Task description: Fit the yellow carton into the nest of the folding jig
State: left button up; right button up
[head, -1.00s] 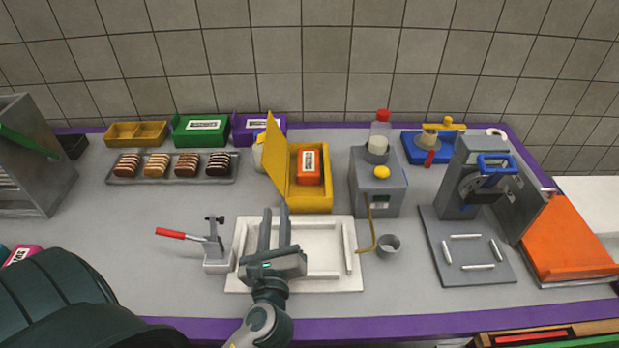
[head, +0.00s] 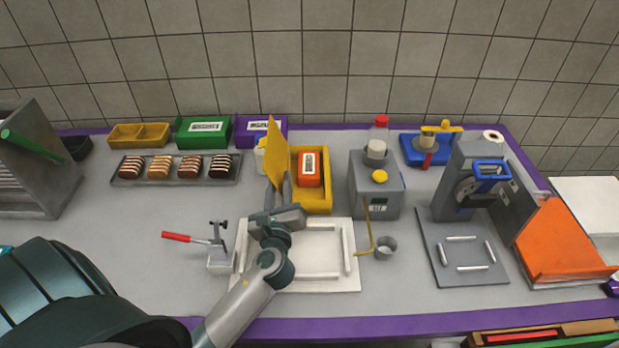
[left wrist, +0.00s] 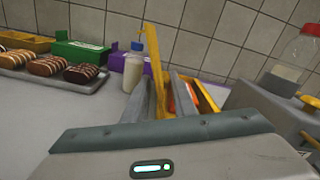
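The yellow carton (head: 321,202) stands upright behind the folding jig. Its tall flap is raised on the left side, and an orange packet (head: 310,170) sits inside. The flap also shows in the left wrist view (left wrist: 157,65). My left gripper (head: 278,190) is at the carton's left side with its fingers pointing away from me. Its fingers (left wrist: 163,98) are apart, with the flap appearing between them; I cannot tell whether they touch it. The folding jig (head: 340,285) is a white board with raised rails around an empty nest, partly hidden by my left arm. My right gripper is not in view.
A red-handled clamp (head: 215,248) stands left of the jig. A grey dispenser (head: 376,185) and a small cup (head: 386,247) are close on the right. A tray of striped bars (head: 140,182) lies left. A white bottle (left wrist: 133,68) stands near the flap.

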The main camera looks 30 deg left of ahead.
aim_at(280, 168)
pick_arm(q)
jog(key=shift+w+a, duration=0.15)
jog(key=shift+w, duration=0.1)
jog(key=shift+w+a+p, duration=0.25)
jog(key=shift+w+p, duration=0.1)
jog(key=p+x, duration=0.1)
jog(key=x, duration=0.2)
jog(key=shift+a, duration=0.15)
jog(key=shift+w+a+f, duration=0.1)
jog(key=shift+w+a, duration=0.25)
jog(key=shift+w, duration=0.15)
